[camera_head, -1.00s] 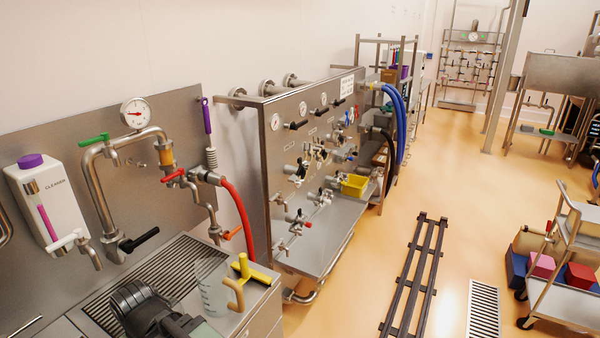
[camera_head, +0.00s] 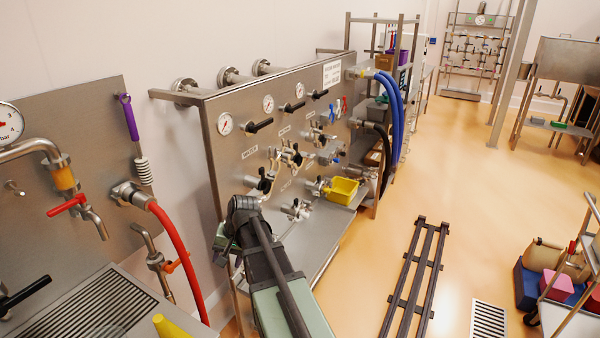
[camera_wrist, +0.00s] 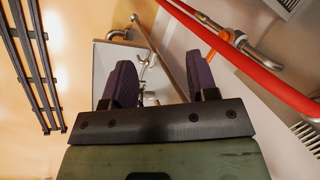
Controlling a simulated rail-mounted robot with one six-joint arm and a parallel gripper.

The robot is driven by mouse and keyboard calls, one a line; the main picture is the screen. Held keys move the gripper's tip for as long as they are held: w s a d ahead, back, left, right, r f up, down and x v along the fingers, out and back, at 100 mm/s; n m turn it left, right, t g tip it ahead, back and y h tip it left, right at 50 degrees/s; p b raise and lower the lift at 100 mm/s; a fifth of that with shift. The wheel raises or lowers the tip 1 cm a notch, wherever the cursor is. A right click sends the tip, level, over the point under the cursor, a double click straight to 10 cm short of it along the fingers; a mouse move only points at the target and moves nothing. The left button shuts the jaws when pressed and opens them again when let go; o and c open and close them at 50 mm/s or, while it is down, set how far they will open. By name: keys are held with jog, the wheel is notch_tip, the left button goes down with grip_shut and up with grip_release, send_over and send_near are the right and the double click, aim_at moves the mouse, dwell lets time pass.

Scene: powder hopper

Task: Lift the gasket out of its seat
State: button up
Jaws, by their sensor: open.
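I cannot pick out the gasket or its seat for certain in either view. The steel panel (camera_head: 232,160) carries several clamped pipe fittings (camera_head: 290,155) that are too small to read in detail. My gripper (camera_wrist: 160,78) shows in the wrist view with its two dark fingers apart and nothing visible between them. Beyond the fingers lie the steel bench (camera_wrist: 108,62) and, partly hidden behind them, a small pipe fitting (camera_wrist: 148,60). In the head view my arm reaches up in front of the panel's lower left, and the fingers cannot be made out there.
A red hose (camera_head: 178,250) hangs left of my arm and crosses the wrist view (camera_wrist: 235,58). A dark floor rail (camera_head: 415,280) runs along open floor to the right.

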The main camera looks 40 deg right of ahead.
jog(key=w+d+m+t+y+b, duration=0.1)
jog(key=w+d+m+t, duration=0.1)
jog(key=w+d+m, duration=0.35)
jog(key=w+d+m+t+y+b, duration=0.1)
jog(key=w+d+m+t, duration=0.15)
jog(key=d, duration=0.55)
jog(key=m+t+h+b, duration=0.15)
jog(key=m+t, duration=0.65)
jog(key=m, duration=0.9)
send_near(263, 171)
jog(key=w, duration=0.1)
jog(key=shift+g+y, duration=0.25)
jog(key=shift+y, duration=0.1)
jog(key=b+x, duration=0.2)
jog(key=x, duration=0.8)
jog(key=shift+d+b, duration=0.2)
jog(key=shift+b, duration=0.15)
jog(key=shift+r+n, duration=0.1)
jog(key=shift+n, duration=0.2)
jog(key=c, duration=0.9)
jog(key=shift+r+p, duration=2.6)
jog(key=shift+p, duration=0.05)
